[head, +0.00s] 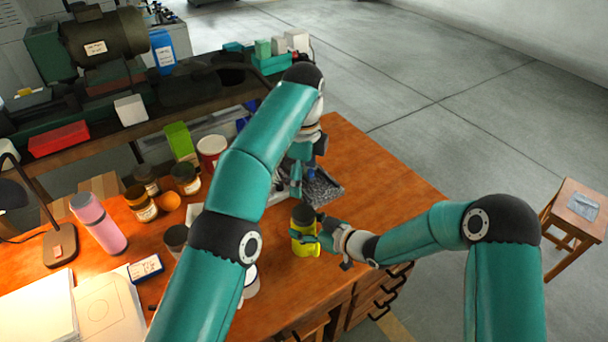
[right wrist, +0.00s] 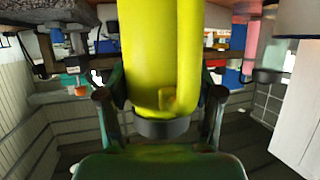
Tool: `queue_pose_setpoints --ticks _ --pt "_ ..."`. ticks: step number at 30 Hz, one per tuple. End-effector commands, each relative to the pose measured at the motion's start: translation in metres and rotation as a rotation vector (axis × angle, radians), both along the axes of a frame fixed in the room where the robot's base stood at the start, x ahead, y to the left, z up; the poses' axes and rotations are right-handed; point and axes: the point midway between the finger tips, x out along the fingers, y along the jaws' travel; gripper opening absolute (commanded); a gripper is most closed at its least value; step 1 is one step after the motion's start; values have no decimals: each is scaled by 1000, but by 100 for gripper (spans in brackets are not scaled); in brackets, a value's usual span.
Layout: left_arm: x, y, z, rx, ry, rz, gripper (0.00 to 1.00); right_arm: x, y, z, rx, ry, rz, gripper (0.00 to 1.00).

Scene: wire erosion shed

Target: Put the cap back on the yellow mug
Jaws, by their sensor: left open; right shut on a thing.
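The yellow mug (head: 306,248) is near the right edge of the wooden table, upright in the head view. Its top part is dark grey, and I cannot tell whether this is the cap or a bare collar. My right gripper (head: 322,236) is shut on the mug from the right. In the right wrist view the yellow mug (right wrist: 160,55) fills the middle between the fingers (right wrist: 162,105), with a dark band at its lower end. My left gripper (head: 297,186) is open, pointing down just behind and above the mug's top. No separate cap is clearly visible.
A grey speckled slab (head: 322,190) lies behind the mug. A pink bottle (head: 98,222), several jars and a red-and-white can (head: 211,150) stand to the left. A lamp (head: 60,245) and papers (head: 108,305) are farther left. A stool (head: 580,210) stands right.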

Motion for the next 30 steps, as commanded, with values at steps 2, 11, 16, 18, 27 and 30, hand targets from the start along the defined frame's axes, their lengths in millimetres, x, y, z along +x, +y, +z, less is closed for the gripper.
queue_pose_setpoints --ticks 2,11,16,18,27,30 --pt "0 0 0 0 0 0 92 0 0 0 0 0 0 76" --pt "0 0 0 0 0 0 92 0 0 0 0 0 0 95" --pt "0 0 0 0 0 0 92 -1 -1 0 0 0 0 95" --pt "0 0 0 0 0 0 92 -2 -3 1 1 1 0 95" --pt "0 0 0 0 0 0 92 -27 -36 19 0 1 -4 95" --pt "0 0 0 0 0 0 92 -40 -51 27 1 0 -4 95"
